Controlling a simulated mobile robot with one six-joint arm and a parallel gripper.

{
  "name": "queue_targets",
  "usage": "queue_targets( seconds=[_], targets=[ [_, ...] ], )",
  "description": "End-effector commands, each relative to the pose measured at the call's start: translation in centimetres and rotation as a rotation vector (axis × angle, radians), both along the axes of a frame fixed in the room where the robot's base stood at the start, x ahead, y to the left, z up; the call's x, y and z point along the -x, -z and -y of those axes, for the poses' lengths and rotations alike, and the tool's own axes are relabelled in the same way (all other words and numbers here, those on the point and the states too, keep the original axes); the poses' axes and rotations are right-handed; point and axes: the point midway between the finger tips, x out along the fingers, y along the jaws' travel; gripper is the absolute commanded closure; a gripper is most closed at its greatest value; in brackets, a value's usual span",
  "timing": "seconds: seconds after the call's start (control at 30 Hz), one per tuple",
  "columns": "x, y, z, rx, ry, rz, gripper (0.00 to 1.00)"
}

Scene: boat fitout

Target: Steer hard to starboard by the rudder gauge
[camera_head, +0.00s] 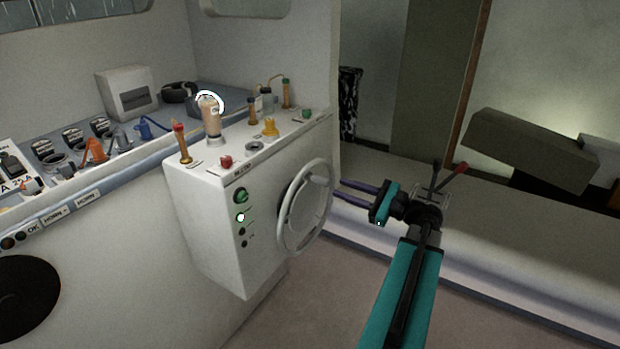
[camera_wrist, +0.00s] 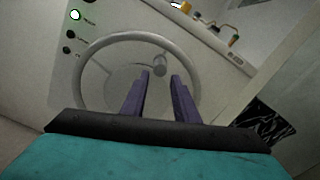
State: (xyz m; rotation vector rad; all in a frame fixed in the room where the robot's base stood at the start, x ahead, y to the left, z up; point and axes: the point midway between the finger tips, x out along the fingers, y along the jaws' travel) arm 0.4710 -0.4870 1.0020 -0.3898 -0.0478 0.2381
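A grey steering wheel (camera_head: 303,212) is mounted on the side of a white console (camera_head: 215,228). In the wrist view the wheel (camera_wrist: 122,88) fills the middle, with a round knob (camera_wrist: 160,66) near its upper right rim. My gripper (camera_head: 340,189) is to the right of the wheel, pointing at it. Its two purple fingers (camera_wrist: 160,75) are apart, with the knob seen between and just beyond their tips; nothing is held. I cannot tell whether they touch the wheel. Several round dials (camera_head: 72,138) sit on the dashboard at the left; which is the rudder gauge is unreadable.
The console top carries a red-topped lever (camera_head: 181,143), a tan lever (camera_head: 211,117) and small coloured knobs. Green and white indicators (camera_head: 240,217) are on its face. A long bench (camera_head: 500,240) runs behind my arm, with a tilted box (camera_head: 530,150) at the right.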

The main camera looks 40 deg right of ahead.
Motion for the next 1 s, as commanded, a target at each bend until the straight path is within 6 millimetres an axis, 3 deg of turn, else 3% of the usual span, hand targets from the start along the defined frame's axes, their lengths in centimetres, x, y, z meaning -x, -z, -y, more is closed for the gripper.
queue_targets(
  seconds=[1.0],
  targets=[
    [-11.7,-0.1,-3.0,0.0,-0.004,0.001,0.73]
  ],
)
